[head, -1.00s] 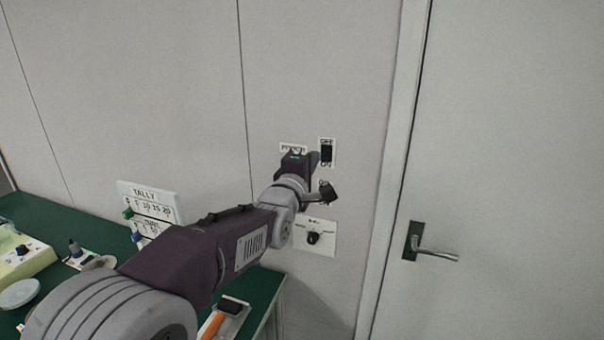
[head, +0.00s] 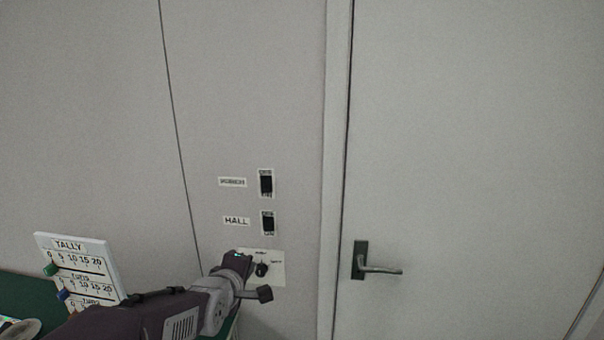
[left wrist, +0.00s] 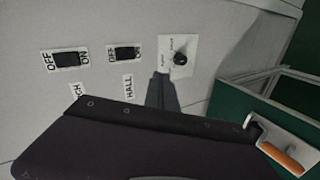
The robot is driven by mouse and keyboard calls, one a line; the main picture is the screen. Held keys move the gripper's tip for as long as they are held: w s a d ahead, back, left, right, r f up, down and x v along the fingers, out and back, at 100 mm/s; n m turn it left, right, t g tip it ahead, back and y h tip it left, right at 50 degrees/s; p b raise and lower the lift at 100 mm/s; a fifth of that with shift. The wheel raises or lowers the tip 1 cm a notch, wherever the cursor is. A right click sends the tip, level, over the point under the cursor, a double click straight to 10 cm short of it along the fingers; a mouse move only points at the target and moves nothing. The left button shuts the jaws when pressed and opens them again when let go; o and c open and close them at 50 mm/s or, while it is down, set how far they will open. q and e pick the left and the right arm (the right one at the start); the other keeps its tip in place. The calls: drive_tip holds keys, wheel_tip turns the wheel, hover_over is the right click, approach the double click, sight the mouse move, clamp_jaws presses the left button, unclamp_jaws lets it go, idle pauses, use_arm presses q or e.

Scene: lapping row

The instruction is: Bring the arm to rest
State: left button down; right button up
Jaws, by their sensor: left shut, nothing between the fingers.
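My left arm's wrist and gripper (head: 238,264) are low in the head view, in front of the left part of a white knob plate (head: 275,280). In the left wrist view my left gripper's fingers (left wrist: 160,80) are together and empty, between the HALL label and the knob plate in the picture. Whether they touch the wall I cannot tell. My right gripper is in neither view.
On the wall are an upper black switch (head: 266,184), a HALL switch (head: 268,223) and a black knob (head: 261,270). A door handle (head: 380,270) is at right. A tally board (head: 80,268) stands at left. An orange-handled tool (left wrist: 282,158) lies by the green bench (left wrist: 232,125).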

use_arm(q)
drive_tip(key=s+f+m+g, duration=1.1)
drive_tip(key=s+f+m, duration=0.4)
drive_tip(key=s+f, duration=0.4)
drive_tip(key=s, duration=0.3)
drive_tip(key=shift+a, duration=0.15)
drive_tip(key=shift+s, duration=0.1)
